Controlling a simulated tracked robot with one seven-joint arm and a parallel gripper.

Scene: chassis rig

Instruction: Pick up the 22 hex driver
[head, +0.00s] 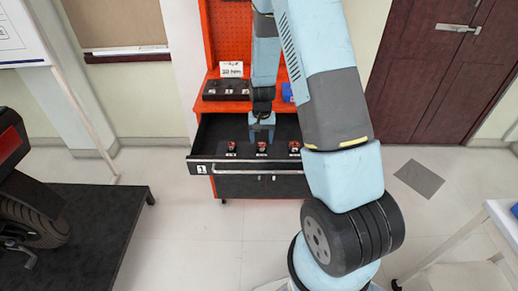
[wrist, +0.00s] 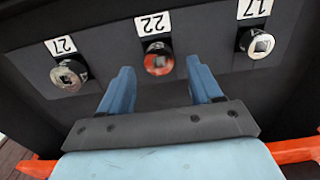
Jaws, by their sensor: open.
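The 22 hex driver (wrist: 158,60) is a round metal end with a square hole and red on its face, set in the dark drawer below its "22" label in the wrist view. In the head view it is the middle one (head: 262,147) of the row in the open drawer. My gripper (wrist: 160,78) is open, its two blue fingers on either side of the 22 driver in the wrist view, apart from it and holding nothing. In the head view my gripper (head: 262,124) points down over the drawer, just behind the middle driver. The driver's lower part is hidden.
A driver labelled 27 (wrist: 69,75) and one labelled 17 (wrist: 256,43) flank it closely in the same drawer (head: 215,133). The drawer has a raised front with a handle. A black block (head: 226,88) stands on the red cabinet top behind.

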